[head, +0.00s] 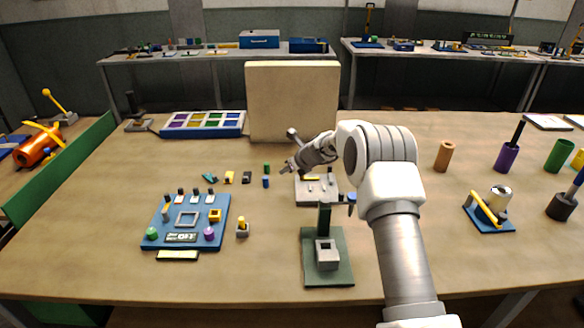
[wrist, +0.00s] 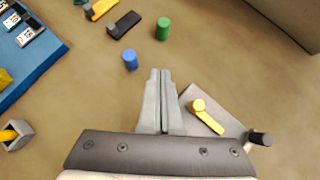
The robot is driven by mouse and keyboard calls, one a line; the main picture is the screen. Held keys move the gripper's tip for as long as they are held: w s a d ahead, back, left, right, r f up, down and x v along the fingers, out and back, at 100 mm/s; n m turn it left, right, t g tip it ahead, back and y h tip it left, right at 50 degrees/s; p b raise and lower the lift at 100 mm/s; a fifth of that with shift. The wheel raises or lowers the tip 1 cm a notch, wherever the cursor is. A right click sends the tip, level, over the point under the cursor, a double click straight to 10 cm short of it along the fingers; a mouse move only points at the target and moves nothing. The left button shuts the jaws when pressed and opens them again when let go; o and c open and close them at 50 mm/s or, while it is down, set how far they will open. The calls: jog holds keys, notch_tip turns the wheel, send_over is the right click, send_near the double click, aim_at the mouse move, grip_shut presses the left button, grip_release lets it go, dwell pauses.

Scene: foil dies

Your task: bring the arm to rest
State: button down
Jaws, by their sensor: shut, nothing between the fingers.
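My gripper (head: 287,168) is held above the middle of the wooden table (head: 120,262), at the end of my arm, which reaches in from the right front. In the wrist view its two fingers (wrist: 160,75) are pressed together with nothing between them. A small blue cylinder (wrist: 130,59) and a small green cylinder (wrist: 163,28) stand just beyond the fingertips, apart from them. A grey plate (head: 318,198) with pegs and a yellow lever (wrist: 208,117) lies beside and below the gripper, partly hidden by my arm in the head view.
A blue panel board (head: 160,238) lies at the left, and a green-based stand (head: 327,278) at the front. A beige upright block (head: 293,100) and a blue compartment tray (head: 203,132) are at the back. Cylinders and a blue-based fixture (head: 489,222) stand at the right. The table's front left is bare.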

jog(key=s+d+r+n+g+h, duration=0.1)
jog(key=s+d+r+n, duration=0.2)
jog(key=s+r+n, duration=0.7)
jog(key=s+d+r+n+h, duration=0.1)
jog(key=s+d+r+n, duration=0.3)
jog(key=s+r, duration=1)
jog(key=s+d+n+h, duration=0.1)
jog(key=s+d+n, duration=0.2)
jog(key=s+n, duration=0.4)
jog(key=s+d+n+h+p, duration=0.1)
jog(key=s+d+n, duration=0.3)
jog(key=s, duration=1.7)
jog(key=n+h, duration=0.1)
jog(key=n, duration=0.2)
jog(key=shift+d+f+h, duration=0.15)
jog(key=shift+d+h, duration=0.05)
jog(key=shift+h, duration=0.1)
